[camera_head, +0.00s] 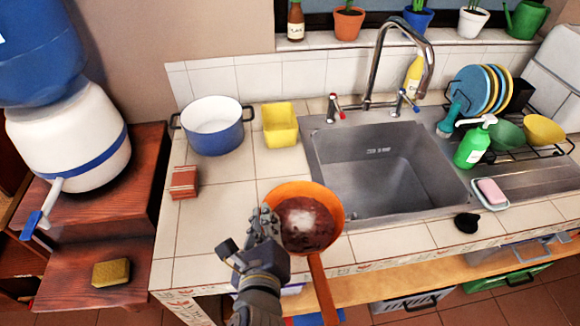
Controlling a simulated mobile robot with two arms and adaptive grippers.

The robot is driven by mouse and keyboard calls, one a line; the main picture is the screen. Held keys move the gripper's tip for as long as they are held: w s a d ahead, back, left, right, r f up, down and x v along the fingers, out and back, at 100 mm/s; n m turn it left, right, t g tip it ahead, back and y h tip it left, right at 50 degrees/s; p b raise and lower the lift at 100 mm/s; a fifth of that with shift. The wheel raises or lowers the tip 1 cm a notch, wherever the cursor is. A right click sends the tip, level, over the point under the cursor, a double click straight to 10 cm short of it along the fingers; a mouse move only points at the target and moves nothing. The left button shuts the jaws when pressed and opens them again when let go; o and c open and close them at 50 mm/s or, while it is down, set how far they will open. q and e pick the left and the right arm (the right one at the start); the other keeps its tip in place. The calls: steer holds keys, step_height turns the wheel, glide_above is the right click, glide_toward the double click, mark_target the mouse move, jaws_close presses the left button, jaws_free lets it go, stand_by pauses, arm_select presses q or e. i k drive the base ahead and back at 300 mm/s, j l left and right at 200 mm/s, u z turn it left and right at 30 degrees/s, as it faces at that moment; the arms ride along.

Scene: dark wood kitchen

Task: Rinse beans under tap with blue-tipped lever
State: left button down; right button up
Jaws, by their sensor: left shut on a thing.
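An orange pan (338,198) with a long handle holds dark red-brown beans (300,232) with a pale patch in the middle. My right gripper is out of view.
A blue pot (214,138), a yellow container (280,137) and a red block (184,182) stand left of the sink. A green soap bottle (470,150), pink soap (492,190) and dish rack (535,150) are right. A black object (467,222) lies at the front. The sink basin looks empty.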

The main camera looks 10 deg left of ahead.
mark_target(401, 93)
steer(key=i+l+u, duration=0.1)
steer(key=l+u, duration=0.15)
steer(key=l, duration=0.5)
steer(key=l+u, duration=0.3)
steer(key=l, duration=0.5)
steer(key=i, duration=0.05)
